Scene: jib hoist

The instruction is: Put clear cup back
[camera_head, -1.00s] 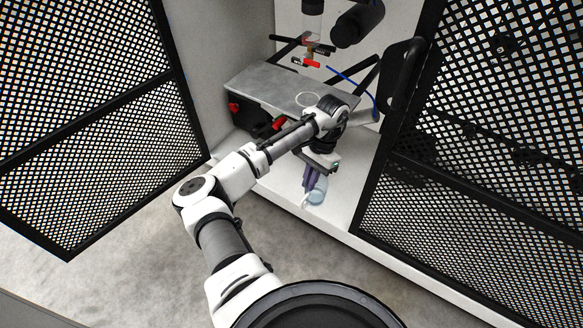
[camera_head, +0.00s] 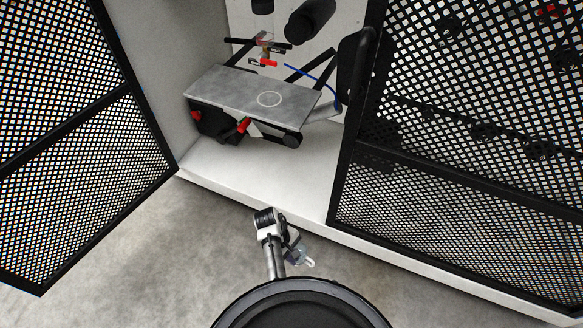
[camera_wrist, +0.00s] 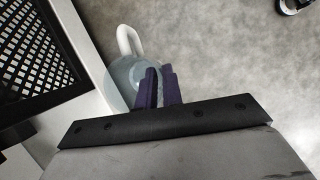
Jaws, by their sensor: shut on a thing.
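The clear cup (camera_wrist: 122,74) is translucent pale blue with a white handle. In the wrist view it sits at the purple fingertips of my gripper (camera_wrist: 158,86), which are shut on it. In the head view the cup (camera_head: 300,257) shows small beside my gripper (camera_head: 292,250), close to my base and above the floor, outside the enclosure. My arm hides part of the fingers there. A grey metal plate (camera_head: 225,88) inside the enclosure bears a pale ring outline (camera_head: 269,99), with nothing standing on it.
Black perforated doors stand open at left (camera_head: 75,120) and right (camera_head: 450,140). The white enclosure floor (camera_head: 290,180) in front of the plate is bare. A red-handled part (camera_head: 243,125) is under the plate; a blue cable (camera_head: 315,75) runs behind it.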

